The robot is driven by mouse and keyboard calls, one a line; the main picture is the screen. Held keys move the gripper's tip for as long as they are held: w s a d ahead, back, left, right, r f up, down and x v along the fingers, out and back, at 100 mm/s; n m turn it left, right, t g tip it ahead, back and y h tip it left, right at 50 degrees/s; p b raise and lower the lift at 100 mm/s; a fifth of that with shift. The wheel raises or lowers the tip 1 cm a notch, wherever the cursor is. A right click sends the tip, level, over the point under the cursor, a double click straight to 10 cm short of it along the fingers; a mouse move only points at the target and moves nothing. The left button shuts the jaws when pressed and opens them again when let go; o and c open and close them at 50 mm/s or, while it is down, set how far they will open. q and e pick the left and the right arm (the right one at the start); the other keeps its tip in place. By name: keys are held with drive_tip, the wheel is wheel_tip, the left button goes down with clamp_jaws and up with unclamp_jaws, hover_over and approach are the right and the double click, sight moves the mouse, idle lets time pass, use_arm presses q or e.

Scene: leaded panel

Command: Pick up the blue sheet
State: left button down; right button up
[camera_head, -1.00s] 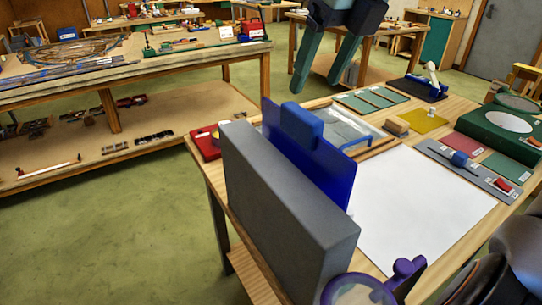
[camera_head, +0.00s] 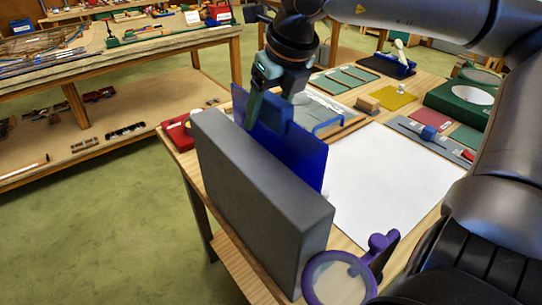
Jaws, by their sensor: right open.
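The blue sheet (camera_head: 300,150) stands upright on edge behind a thick grey block (camera_head: 262,205) on the wooden table. One teal finger shows in front of the sheet's left part. The other finger is mostly hidden, and I cannot tell whether either finger touches. My left gripper is not in view.
White paper (camera_head: 385,180) covers the table's middle. A purple-rimmed magnifier (camera_head: 338,280) stands at the near edge. A red box (camera_head: 177,132) is at the left edge. Green (camera_head: 345,77) and yellow (camera_head: 394,97) sheets lie behind. My right arm spans the right side.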

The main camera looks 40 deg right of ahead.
drive_tip(key=shift+w+f, duration=0.1)
drive_tip(key=shift+f, duration=0.15)
drive_tip(key=shift+c, duration=0.3)
clamp_jaws()
drive_tip(key=shift+w+r, duration=0.1)
drive_tip(key=shift+r, duration=0.1)
